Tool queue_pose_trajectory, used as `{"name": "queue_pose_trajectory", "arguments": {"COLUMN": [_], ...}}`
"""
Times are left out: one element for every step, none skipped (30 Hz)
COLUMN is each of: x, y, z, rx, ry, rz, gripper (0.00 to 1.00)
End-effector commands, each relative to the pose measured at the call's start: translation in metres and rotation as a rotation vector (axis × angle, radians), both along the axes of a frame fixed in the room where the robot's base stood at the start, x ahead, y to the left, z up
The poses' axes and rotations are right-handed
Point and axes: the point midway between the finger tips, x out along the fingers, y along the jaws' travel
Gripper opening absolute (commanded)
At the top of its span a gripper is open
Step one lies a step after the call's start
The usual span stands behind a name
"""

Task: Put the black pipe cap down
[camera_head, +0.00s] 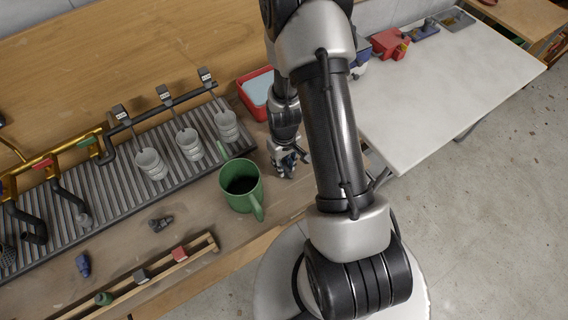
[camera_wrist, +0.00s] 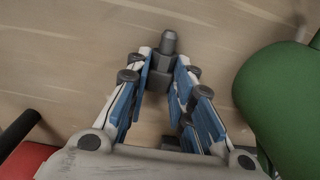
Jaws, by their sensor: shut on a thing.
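My gripper (camera_wrist: 161,70) is shut on a small dark grey piece with a tapered tip, which I take to be the black pipe cap (camera_wrist: 170,42). The cap sticks out past the blue-padded fingertips, over the brown wooden bench. I cannot tell whether it touches the bench top. The cap cannot be made out there.
The green mug (camera_head: 241,184) stands close beside my gripper. A red tray (camera_head: 246,97) lies behind it. A slatted rack (camera_head: 121,184) with several cups is at left. A wooden strip (camera_head: 170,272) with small parts and a loose dark fitting (camera_head: 160,222) are in front.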

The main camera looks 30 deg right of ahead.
Motion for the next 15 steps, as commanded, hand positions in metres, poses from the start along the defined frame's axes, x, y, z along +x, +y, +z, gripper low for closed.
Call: {"name": "queue_pose_trajectory", "arguments": {"x": [0.0004,0.0004,0.0003,0.0003,0.0003,0.0002,0.0003,0.0002,0.0003,0.0003,0.0003,0.0003,0.0003,0.0003,0.0003], "y": [-0.0001,-0.0001,-0.0001,-0.0001,-0.0001,-0.0001,-0.0001,-0.0001,-0.0001,-0.0001,-0.0001,-0.0001,-0.0001,-0.0001,-0.0001], "z": [0.0013,0.0014,0.0014,0.0013,0.0007,-0.0006,-0.0019,-0.003,-0.0028,-0.0023,-0.0021,-0.002,-0.0019,-0.0019,-0.0019], "rx": [0.0,0.0,0.0,0.0,0.0,0.0,0.0,0.0,0.0,0.0,0.0,0.0,0.0,0.0,0.0], "ry": [-0.001,-0.001,-0.001,-0.001,-0.001,-0.001,-0.001,-0.001,-0.001,-0.001,-0.001,-0.001,-0.001,-0.001,-0.001], "rz": [0.0,0.0,0.0,0.0,0.0,0.0,0.0,0.0,0.0,0.0,0.0,0.0,0.0,0.0,0.0], "gripper": [0.0,0.0,0.0,0.0,0.0,0.0,0.0,0.0,0.23,0.25,0.27,0.3,0.32,0.34,0.36]}}
